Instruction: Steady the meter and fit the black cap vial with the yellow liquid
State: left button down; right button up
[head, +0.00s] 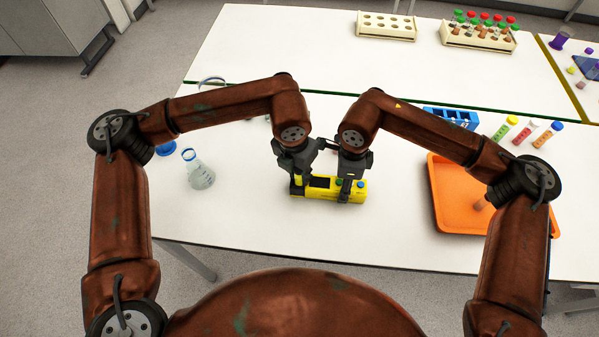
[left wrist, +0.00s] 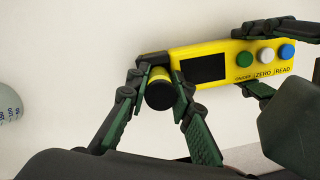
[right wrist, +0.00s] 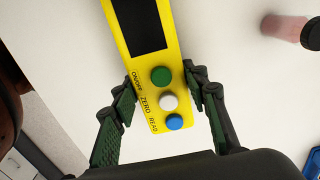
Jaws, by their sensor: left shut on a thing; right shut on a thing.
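The yellow meter (head: 325,190) lies on the white table, with a dark screen and green, white and blue buttons. My right gripper (head: 348,185) is shut across the meter's button end; its fingers also show on both sides in the right wrist view (right wrist: 160,82). My left gripper (head: 301,180) is at the meter's other end. In the left wrist view it is shut on the black cap vial (left wrist: 160,95), seen cap-on. The cap hides most of the vial, so I cannot tell its depth in the meter or see its liquid clearly.
An orange tray (head: 440,205) stands to the right with a vial in it. Behind it are a blue rack (head: 450,117) and several capped vials (head: 523,135). A flask (head: 200,175) stands at left. Sample racks (head: 386,32) stand at the back. The table before the meter is clear.

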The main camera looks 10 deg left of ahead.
aim_at(296, 173)
pick_arm(q)
jog(key=shift+r, duration=0.85)
jog(key=c, duration=1.6)
grip_release()
jog(key=r, duration=0.4)
jog(key=s+r, duration=0.1)
jog(key=r, duration=0.7)
jog(key=shift+s+a, duration=0.15)
jog(key=shift+a, duration=0.2)
